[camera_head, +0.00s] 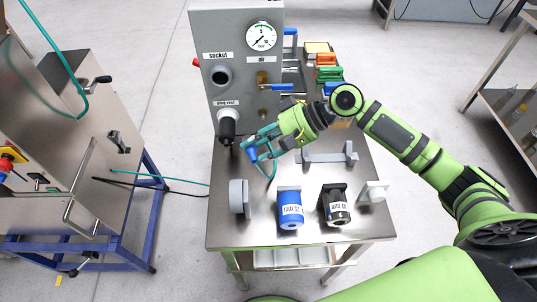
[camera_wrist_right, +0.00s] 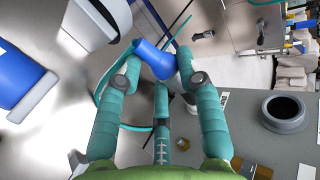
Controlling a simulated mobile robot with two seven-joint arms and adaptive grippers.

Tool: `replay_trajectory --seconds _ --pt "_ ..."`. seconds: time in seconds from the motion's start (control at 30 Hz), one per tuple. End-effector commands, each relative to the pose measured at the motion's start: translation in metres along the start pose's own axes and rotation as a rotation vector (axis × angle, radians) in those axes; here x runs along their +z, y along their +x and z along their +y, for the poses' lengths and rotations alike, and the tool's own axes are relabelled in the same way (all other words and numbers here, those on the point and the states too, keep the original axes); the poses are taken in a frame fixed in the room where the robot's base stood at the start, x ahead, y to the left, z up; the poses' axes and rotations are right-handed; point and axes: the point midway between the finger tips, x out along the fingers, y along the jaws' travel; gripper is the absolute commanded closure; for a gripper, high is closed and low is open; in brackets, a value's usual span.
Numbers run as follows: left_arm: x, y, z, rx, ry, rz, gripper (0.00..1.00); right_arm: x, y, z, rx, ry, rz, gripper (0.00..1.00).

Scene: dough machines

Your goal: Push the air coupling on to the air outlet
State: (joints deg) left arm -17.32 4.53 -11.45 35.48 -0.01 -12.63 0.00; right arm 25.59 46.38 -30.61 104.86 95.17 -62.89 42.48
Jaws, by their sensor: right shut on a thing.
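The blue air coupling (camera_head: 252,154) is in the teal fingers of my right gripper (camera_head: 258,146), over the table's left part in front of the grey panel. In the right wrist view the blue coupling (camera_wrist_right: 157,60) sits between the fingertips of the right gripper (camera_wrist_right: 158,68), tilted, with a teal hose beside it. The panel carries an "air" label, with a brass valve (camera_head: 262,77) and its blue lever (camera_head: 283,87) below. A small brass air outlet (camera_head: 262,113) is under these, above and apart from the coupling. My left gripper is not in view.
The grey panel (camera_head: 208,42) has a gauge, a socket (camera_head: 221,75) and a black plug (camera_head: 227,125). A grey disc (camera_head: 238,197), blue can (camera_head: 290,208), black can (camera_head: 335,205) and grey bracket (camera_head: 330,156) stand on the table (camera_head: 225,230). Coloured bins (camera_head: 328,73) are behind.

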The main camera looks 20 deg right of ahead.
Motion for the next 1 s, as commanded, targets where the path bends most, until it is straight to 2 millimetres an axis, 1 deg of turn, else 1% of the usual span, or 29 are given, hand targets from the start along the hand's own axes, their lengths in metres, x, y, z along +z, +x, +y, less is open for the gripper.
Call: replay_trajectory --seconds 0.03,0.1,0.2,0.3,0.43,0.73,0.87,1.0 --pt "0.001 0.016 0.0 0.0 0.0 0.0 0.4 -0.01 0.008 0.021 -0.028 0.034 0.032 0.98" --pt "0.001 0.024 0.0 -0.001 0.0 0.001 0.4 -0.022 0.01 0.037 -0.061 0.064 0.074 0.98" --pt "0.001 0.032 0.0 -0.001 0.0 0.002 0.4 -0.034 0.011 0.056 -0.096 0.096 0.123 0.98" --pt "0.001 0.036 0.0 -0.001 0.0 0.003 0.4 -0.042 0.01 0.067 -0.116 0.114 0.155 0.98" --pt "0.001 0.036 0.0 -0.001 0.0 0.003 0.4 -0.045 0.009 0.07 -0.128 0.121 0.171 0.98" --pt "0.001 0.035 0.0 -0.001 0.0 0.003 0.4 -0.045 0.008 0.069 -0.127 0.12 0.169 0.98" --pt "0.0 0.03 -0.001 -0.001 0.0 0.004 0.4 -0.044 0.007 0.069 -0.129 0.123 0.167 0.98" --pt "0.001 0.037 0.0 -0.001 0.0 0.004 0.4 -0.052 0.009 0.07 -0.13 0.121 0.168 0.98"
